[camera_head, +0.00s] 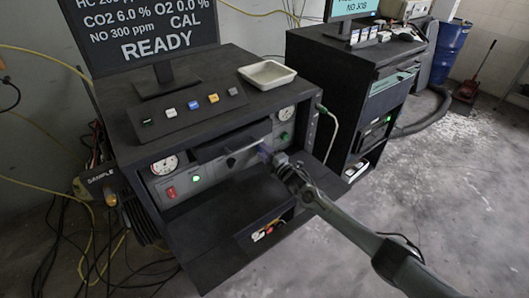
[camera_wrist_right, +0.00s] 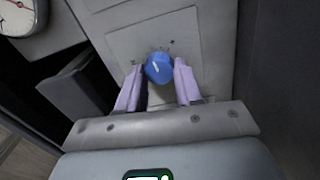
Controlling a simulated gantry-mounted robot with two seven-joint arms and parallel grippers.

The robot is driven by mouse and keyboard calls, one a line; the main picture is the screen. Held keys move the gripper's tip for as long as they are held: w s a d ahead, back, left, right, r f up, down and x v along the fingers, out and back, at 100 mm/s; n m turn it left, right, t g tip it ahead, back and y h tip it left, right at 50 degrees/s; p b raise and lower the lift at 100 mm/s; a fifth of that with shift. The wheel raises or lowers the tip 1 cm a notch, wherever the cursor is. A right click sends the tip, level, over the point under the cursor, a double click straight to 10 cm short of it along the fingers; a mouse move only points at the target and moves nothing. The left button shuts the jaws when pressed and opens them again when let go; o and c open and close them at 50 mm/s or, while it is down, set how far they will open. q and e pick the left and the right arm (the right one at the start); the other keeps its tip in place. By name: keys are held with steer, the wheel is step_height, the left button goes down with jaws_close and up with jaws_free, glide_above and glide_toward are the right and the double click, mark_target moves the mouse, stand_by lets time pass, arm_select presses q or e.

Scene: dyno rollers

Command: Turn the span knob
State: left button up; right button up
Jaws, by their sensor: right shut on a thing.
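A round blue knob (camera_wrist_right: 159,69) with a light pointer mark sits on the grey panel in the right wrist view. I cannot read a label naming it as the span knob. My right gripper (camera_head: 270,154) reaches the front panel of the analyzer cabinet from the right. Its two pale lilac fingers stand on either side of the blue knob and are shut on it. In the head view the gripper mostly hides this knob. A black knob (camera_head: 231,162) sits farther left on the same panel (camera_head: 208,170). My left gripper is not in view.
Round gauges sit at the panel's left (camera_head: 165,165) and right (camera_head: 286,113) ends. A dark drawer-like handle (camera_head: 222,144) juts out left of the gripper. An open shelf (camera_head: 215,220) lies below. A white tray (camera_head: 267,74) and a READY monitor (camera_head: 140,30) stand on top.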

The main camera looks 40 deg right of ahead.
steer(key=o, duration=1.1)
steer(key=shift+c, duration=0.2)
steer(key=shift+s, duration=0.1)
steer(key=s+p, duration=0.1)
steer(key=s, duration=0.4)
steer(key=s+p, duration=0.1)
steer(key=s, duration=0.4)
steer(key=shift+s+a+f, duration=0.1)
steer(key=shift+s+f, duration=0.1)
steer(key=shift+s, duration=0.1)
steer(key=shift+s, duration=0.1)
